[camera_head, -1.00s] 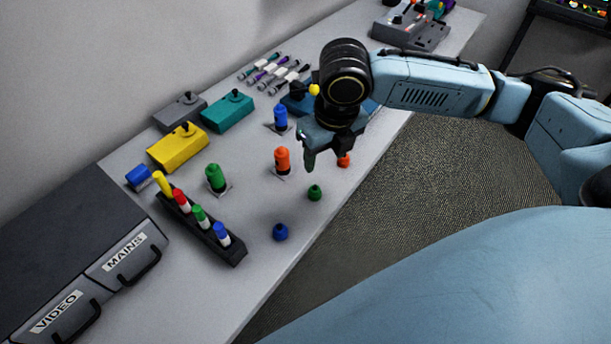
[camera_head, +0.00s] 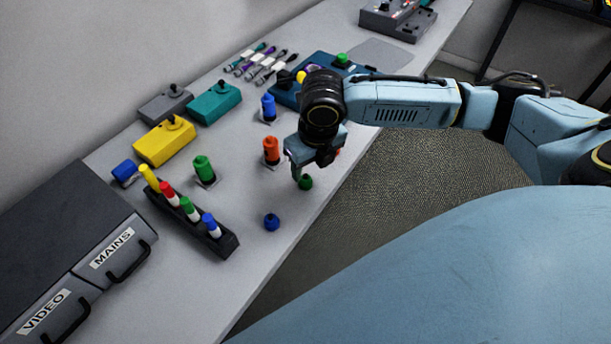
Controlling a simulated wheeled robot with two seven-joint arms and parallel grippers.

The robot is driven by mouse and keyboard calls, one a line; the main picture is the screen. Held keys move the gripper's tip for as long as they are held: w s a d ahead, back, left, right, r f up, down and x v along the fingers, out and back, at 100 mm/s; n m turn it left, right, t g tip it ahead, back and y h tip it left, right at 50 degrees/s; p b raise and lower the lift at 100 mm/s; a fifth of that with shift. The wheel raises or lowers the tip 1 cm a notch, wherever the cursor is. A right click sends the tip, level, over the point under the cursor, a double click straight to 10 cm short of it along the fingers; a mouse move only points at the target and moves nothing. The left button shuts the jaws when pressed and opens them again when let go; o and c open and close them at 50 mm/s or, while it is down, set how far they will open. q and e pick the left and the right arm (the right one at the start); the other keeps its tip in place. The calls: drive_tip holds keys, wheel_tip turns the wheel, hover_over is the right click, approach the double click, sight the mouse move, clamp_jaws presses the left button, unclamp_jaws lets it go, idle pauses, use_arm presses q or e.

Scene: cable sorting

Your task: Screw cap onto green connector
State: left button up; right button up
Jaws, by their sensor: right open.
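The green connector (camera_head: 203,168) stands upright on a small pale base on the table, left of the orange connector (camera_head: 271,150) and in front of the yellow box. The green cap (camera_head: 306,182) sits on the table near the front edge. My right gripper (camera_head: 302,175) is open and points down right at the green cap, with a finger beside it; whether it touches the cap I cannot tell. A blue cap (camera_head: 271,222) lies apart, nearer the front. An orange cap (camera_head: 337,152) is mostly hidden behind my right gripper. My left gripper is not in view.
A black rack (camera_head: 222,243) holds several coloured markers. Yellow (camera_head: 165,143), teal (camera_head: 215,103) and grey (camera_head: 165,104) joystick boxes stand behind. A blue connector (camera_head: 268,107) stands behind the orange one. Dark drawers (camera_head: 100,262) are at left. Table is clear between the green connector and blue cap.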

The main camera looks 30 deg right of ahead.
sight(306, 175)
drive_tip(key=shift+f, duration=0.15)
drive_tip(key=f, duration=0.2)
drive_tip(key=w+f+b, duration=0.1)
drive_tip(key=f, duration=0.1)
drive_tip(key=shift+w+a+f, duration=0.2)
drive_tip(key=shift+f, duration=0.15)
drive_tip(key=c, duration=1)
drive_tip(key=shift+r, duration=0.1)
wheel_tip(306, 175, up, 10)
drive_tip(key=shift+f+p, duration=0.1)
drive_tip(key=shift+p, duration=0.75)
